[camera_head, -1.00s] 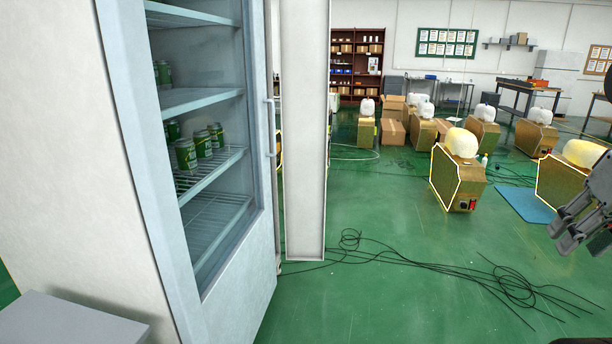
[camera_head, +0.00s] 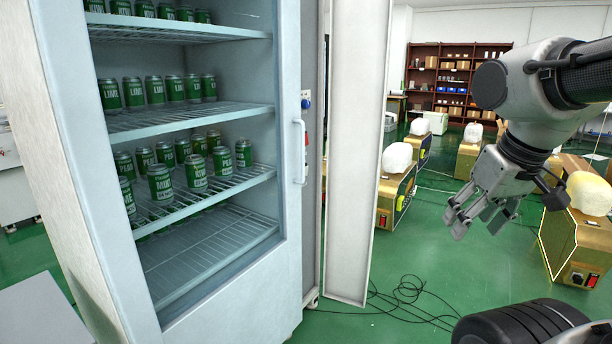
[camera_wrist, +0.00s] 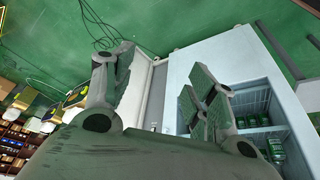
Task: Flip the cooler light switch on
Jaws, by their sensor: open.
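The cooler (camera_head: 255,270) stands at the left of the head view, with green cans on its wire shelves. On its narrow right side, beyond the door handle (camera_head: 300,150), are a small blue round control (camera_head: 306,103) and a small red part (camera_head: 307,140). I cannot tell which of these is the light switch, or its position. My gripper (camera_head: 474,214) is open and empty, well to the right of the cooler and apart from it. In the wrist view my gripper (camera_wrist: 160,80) has its fingers spread, with the cooler (camera_wrist: 205,55) behind them.
Black cables (camera_head: 400,293) lie on the green floor. Brown boxes with white containers (camera_head: 397,158) and a shelf rack (camera_head: 455,75) stand farther back.

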